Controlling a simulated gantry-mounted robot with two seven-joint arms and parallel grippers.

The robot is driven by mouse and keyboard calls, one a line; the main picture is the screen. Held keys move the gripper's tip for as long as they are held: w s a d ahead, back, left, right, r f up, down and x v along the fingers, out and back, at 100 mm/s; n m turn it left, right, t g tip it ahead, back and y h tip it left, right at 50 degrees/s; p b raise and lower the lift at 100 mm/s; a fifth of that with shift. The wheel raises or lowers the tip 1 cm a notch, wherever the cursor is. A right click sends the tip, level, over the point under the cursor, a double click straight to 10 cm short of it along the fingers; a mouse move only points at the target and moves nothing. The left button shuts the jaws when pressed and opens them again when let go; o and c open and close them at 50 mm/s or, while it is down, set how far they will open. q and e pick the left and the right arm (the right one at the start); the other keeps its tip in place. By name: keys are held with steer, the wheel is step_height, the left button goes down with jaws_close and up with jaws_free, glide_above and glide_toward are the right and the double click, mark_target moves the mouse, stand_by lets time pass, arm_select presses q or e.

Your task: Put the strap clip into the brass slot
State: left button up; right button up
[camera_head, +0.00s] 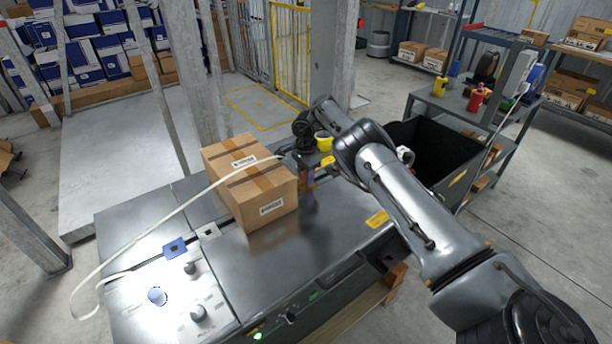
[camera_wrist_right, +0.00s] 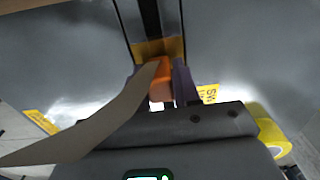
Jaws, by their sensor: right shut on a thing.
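My right gripper (camera_head: 307,181) points down over the steel table just right of the cardboard box (camera_head: 250,185). In the right wrist view the gripper (camera_wrist_right: 162,82) is shut on the orange strap clip (camera_wrist_right: 161,78), at the end of the cream strap (camera_wrist_right: 95,125). The brass slot (camera_wrist_right: 157,48) shows as a yellowish plate just beyond the clip, at the end of a dark groove. The clip's tip overlaps the plate in this view; I cannot tell whether it touches or enters it. In the head view the strap (camera_head: 175,212) runs left from the gripper across the box.
A yellow tape roll (camera_wrist_right: 268,135) is beside the gripper in the wrist view. A black bin (camera_head: 450,150) stands right of the table. A control panel with knobs (camera_head: 198,313) and a blue piece (camera_head: 175,248) are at the front left. The table front right of the box is clear.

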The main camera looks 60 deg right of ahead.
steer(key=shift+f, duration=0.2)
steer(key=o, duration=1)
steer(key=shift+o, duration=0.2)
step_height(320, 180, up, 9)
steer(key=p, duration=0.3)
steer(key=shift+r+p, duration=0.15)
steer(key=shift+p, duration=0.15)
steer(key=shift+r, duration=0.7)
steer(key=shift+r+p, duration=0.1)
steer(key=shift+p, duration=0.2)
